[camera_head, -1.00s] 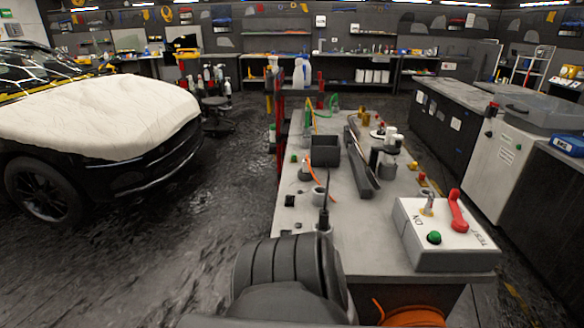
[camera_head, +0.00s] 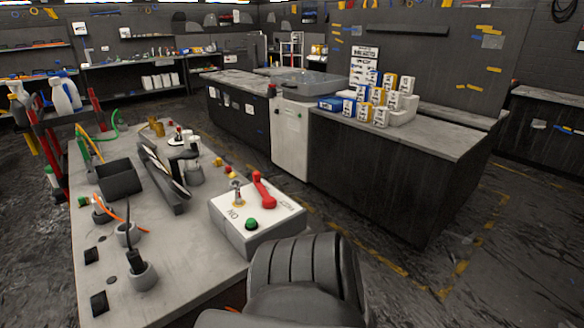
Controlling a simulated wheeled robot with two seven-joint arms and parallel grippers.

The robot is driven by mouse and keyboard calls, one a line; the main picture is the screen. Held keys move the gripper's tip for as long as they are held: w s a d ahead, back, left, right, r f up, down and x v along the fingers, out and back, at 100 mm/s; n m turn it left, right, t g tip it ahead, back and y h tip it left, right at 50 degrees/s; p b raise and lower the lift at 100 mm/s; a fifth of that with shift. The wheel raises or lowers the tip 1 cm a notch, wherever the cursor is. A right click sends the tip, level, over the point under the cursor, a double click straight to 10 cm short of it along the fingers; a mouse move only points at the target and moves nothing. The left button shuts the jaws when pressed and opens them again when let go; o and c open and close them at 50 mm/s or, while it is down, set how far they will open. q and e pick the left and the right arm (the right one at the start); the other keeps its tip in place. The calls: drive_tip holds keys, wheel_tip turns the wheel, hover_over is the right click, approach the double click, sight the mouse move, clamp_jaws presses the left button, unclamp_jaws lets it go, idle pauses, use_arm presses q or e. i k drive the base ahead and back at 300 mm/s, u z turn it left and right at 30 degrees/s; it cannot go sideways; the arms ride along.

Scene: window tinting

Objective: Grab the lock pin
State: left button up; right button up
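I cannot pick out the lock pin for certain. A white control box (camera_head: 262,228) sits at the near right corner of the grey workbench (camera_head: 185,262). It carries a short metal post (camera_head: 237,192), a red lever (camera_head: 263,189) and a green button (camera_head: 251,224). Small yellow and red pieces (camera_head: 231,172) lie just behind the box, too small to identify. Neither of my grippers shows in the view.
A black bin (camera_head: 118,180), a long dark tray (camera_head: 163,180) and cups with tools (camera_head: 143,275) stand on the bench. A dark counter (camera_head: 385,175) with boxes (camera_head: 378,103) is at the right. Open floor lies between bench and counter.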

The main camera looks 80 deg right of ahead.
sight(238, 197)
drive_tip(key=z, duration=0.2)
drive_tip(key=i, duration=0.7)
drive_tip(key=z, duration=3.15)
